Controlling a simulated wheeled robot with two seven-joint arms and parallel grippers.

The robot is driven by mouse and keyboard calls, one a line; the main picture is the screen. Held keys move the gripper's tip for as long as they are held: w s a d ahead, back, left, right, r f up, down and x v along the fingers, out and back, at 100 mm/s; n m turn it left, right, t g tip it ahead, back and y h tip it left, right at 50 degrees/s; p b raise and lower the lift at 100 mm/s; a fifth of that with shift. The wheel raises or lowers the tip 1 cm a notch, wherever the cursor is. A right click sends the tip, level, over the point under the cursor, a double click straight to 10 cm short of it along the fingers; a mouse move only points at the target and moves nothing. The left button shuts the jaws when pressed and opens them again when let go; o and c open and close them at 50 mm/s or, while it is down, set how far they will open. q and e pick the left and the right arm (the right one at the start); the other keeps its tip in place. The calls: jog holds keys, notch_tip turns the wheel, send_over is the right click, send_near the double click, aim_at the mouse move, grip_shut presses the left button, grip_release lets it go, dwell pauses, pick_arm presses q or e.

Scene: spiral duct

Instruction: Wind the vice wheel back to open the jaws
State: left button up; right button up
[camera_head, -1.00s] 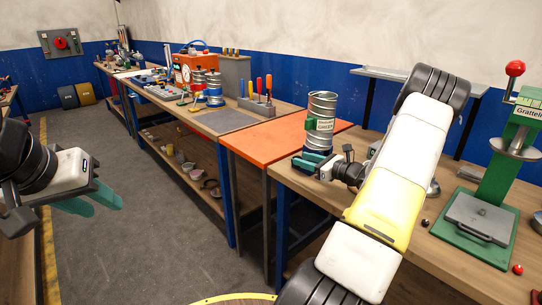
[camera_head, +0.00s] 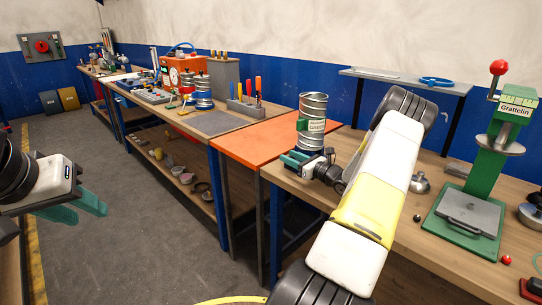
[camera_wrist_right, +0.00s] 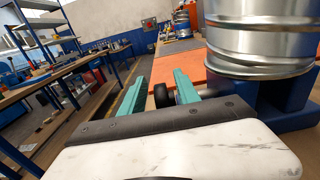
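A ribbed metal duct (camera_head: 312,122) with a green label stands upright at the near bench's left end. In the right wrist view the duct (camera_wrist_right: 260,38) rises from the blue vice body (camera_wrist_right: 285,115). A small black wheel (camera_wrist_right: 162,95) on a metal shaft sticks out of the vice to the left. My right gripper (camera_head: 298,160) is beside the vice; its teal fingers (camera_wrist_right: 160,92) are apart, with the wheel between them, nearer the right finger. The jaws are hidden. My left gripper (camera_head: 80,208) hangs empty over the floor, fingers apart.
A green press (camera_head: 485,180) with a red-knobbed lever stands on the near bench (camera_head: 395,235), right of my right arm. An orange table (camera_head: 260,140) adjoins on the left. A farther bench holds tools. The grey floor (camera_head: 130,220) is clear.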

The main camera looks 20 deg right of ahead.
grip_shut()
jog(key=shift+w+a, duration=0.1)
dwell(0.3)
jog(key=g, duration=0.1)
jog(key=g+h, duration=0.1)
jog(key=g, duration=0.1)
jog(key=shift+w+a, duration=0.15)
jog(key=shift+w, duration=0.2)
jog(key=shift+w+f+g+h, duration=0.15)
jog(key=shift+g+h, duration=0.25)
jog(key=shift+g, duration=0.45)
jog(key=shift+w+f+g+h, duration=0.1)
jog(key=shift+g+h, duration=0.3)
jog(key=shift+g, duration=0.45)
grip_release()
